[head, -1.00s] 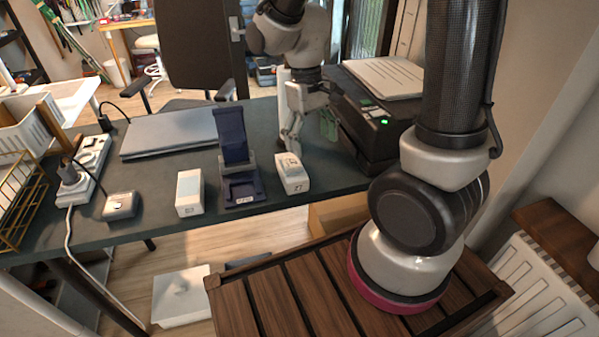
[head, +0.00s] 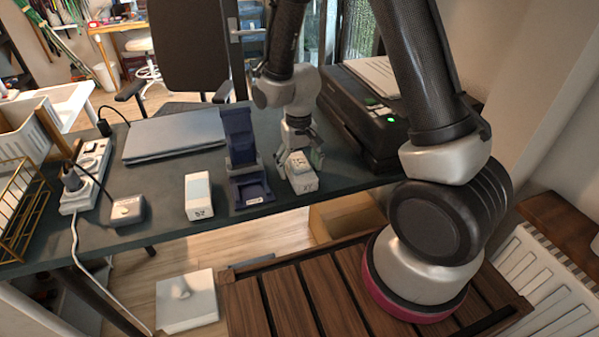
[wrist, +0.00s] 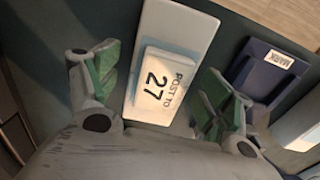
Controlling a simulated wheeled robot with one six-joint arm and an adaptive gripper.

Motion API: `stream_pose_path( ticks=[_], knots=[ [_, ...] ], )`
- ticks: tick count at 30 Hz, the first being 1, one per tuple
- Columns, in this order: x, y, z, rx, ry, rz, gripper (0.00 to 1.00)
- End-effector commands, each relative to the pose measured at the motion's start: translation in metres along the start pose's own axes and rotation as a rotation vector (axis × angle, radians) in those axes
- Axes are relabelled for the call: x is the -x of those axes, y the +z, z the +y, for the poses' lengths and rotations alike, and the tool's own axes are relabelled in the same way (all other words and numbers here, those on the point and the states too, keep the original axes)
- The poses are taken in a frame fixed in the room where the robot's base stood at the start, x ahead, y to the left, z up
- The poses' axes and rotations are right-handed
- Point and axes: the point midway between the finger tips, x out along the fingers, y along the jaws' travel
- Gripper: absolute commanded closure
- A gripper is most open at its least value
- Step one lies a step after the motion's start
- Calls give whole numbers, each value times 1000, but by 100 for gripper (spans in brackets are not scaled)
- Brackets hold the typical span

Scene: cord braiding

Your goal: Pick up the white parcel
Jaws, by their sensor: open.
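The white parcel (head: 303,183) stands near the front edge of the dark table, right of the blue stand. In the wrist view the white parcel (wrist: 181,28) has a smaller raised white face reading "POST TO 27". My gripper (head: 300,150) is right above and behind it in the head view. In the wrist view my gripper (wrist: 158,88) is open, with a green-padded finger on each side of the parcel. I cannot tell whether either finger touches it.
The blue stand (head: 243,160) is close on the parcel's left, with another white box (head: 199,196) beyond it. A black printer (head: 365,130) is at the right. A laptop (head: 175,135), power strip (head: 88,180) and small grey box (head: 124,210) are farther left.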

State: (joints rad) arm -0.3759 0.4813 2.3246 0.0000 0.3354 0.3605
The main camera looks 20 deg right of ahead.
Motion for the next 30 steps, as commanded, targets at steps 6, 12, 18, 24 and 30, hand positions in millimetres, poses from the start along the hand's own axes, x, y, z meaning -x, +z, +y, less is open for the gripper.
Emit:
stream_pose_path(
  ticks=[6,12,18,24,30],
  knots=[
    [-18,1,0,0,0,-1,20],
    [-18,0,0,0,0,0,23],
    [-18,0,0,0,0,0,60],
    [-18,0,0,0,0,0,70],
    [-10,0,0,0,-1,3,70]
  ],
)
